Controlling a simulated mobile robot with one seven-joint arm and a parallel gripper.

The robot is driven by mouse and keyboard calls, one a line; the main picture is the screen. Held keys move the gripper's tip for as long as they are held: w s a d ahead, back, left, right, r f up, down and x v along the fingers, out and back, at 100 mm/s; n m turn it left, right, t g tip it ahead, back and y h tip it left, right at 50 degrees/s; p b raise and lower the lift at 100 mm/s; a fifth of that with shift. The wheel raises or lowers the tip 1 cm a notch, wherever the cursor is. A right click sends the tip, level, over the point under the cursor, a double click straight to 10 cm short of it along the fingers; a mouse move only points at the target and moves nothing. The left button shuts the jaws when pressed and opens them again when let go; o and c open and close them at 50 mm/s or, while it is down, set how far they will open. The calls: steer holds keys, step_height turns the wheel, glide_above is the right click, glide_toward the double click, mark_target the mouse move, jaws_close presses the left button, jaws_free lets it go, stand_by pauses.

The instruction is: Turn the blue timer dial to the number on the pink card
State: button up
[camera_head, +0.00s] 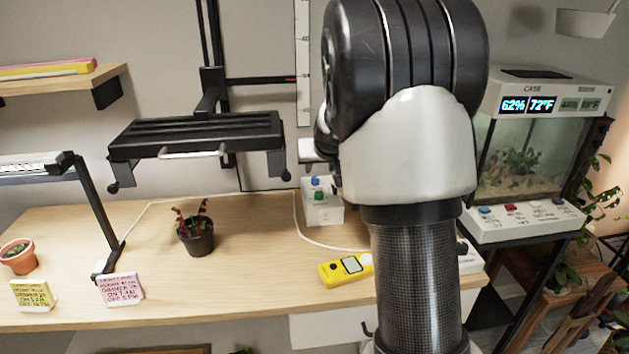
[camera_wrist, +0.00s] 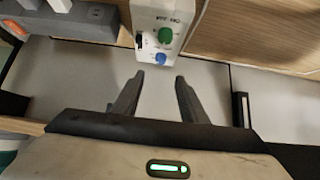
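The white timer box (camera_head: 324,213) stands at the back of the bench, with a blue dial (camera_head: 315,181) and a green dial (camera_head: 319,195). In the wrist view the blue dial (camera_wrist: 160,58) is at the box's near end, with the green dial (camera_wrist: 165,35) beyond it. My gripper (camera_wrist: 159,79) is open and empty. Its fingertips are apart from the blue dial, which lies just ahead of the gap. The pink card (camera_head: 122,289) stands at the bench's front left; its small lettering is hard to read. In the head view my arm hides the gripper.
A yellow-green card (camera_head: 33,295), a dark potted plant (camera_head: 195,236) and a yellow meter (camera_head: 346,269) are on the bench (camera_head: 250,270). A black lamp frame (camera_head: 197,135) hangs above. A grey power strip (camera_wrist: 73,20) is left of the box in the wrist view.

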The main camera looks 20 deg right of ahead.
mark_target(316, 178)
steer(key=b+x, duration=0.1)
steer(key=x, duration=1)
steer(key=shift+w+f+b, duration=0.15)
steer(key=shift+b, duration=0.15)
jaws_close()
steer(key=shift+d+f+b, duration=0.1)
steer(key=shift+b, duration=0.45)
